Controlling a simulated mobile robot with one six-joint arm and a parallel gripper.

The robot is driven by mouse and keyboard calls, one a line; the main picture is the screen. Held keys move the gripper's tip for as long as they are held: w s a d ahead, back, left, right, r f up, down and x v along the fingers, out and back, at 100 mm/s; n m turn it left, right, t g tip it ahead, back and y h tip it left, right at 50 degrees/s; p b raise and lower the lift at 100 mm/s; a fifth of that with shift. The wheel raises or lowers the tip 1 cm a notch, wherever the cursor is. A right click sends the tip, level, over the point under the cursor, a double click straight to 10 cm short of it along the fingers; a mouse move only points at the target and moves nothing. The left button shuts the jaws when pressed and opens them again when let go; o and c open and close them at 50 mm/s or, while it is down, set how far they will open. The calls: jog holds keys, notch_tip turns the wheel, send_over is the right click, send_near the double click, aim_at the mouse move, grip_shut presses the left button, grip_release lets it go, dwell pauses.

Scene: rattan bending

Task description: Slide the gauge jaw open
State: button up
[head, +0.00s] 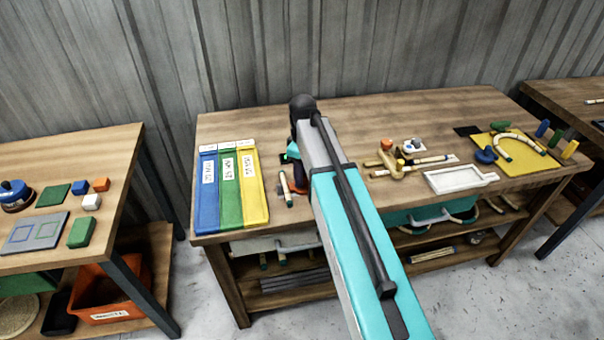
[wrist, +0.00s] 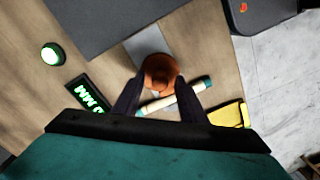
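In the wrist view an orange-brown round knob (wrist: 160,68) sits on a pale grey strip (wrist: 147,42), which I take to be the gauge's jaw and slide. My gripper (wrist: 160,84) has its two dark fingers apart, one at each side of the knob's near edge. I cannot tell whether they press on it. A pale rattan piece (wrist: 182,97) with teal ends lies by the knob, partly behind the fingers. A dark display (wrist: 88,96) shows green characters. In the head view my arm hides most of the gauge; the rattan piece (head: 285,189) shows beside it.
A lit green button (wrist: 52,54) is left of the knob. Blue, green and yellow trays (head: 207,215) lie left of my arm. To the right are a wooden fixture (head: 391,163), a white tray (head: 453,180) and a yellow board (head: 535,167) with a curved rattan piece.

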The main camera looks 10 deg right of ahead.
grip_shut()
jog(key=shift+d, duration=2.65)
grip_release()
jog(key=shift+d, duration=0.15)
jog(key=shift+r, duration=0.15)
jog(key=shift+r, duration=0.2)
notch_tip(320, 180, up, 13)
jog(key=b, duration=0.3)
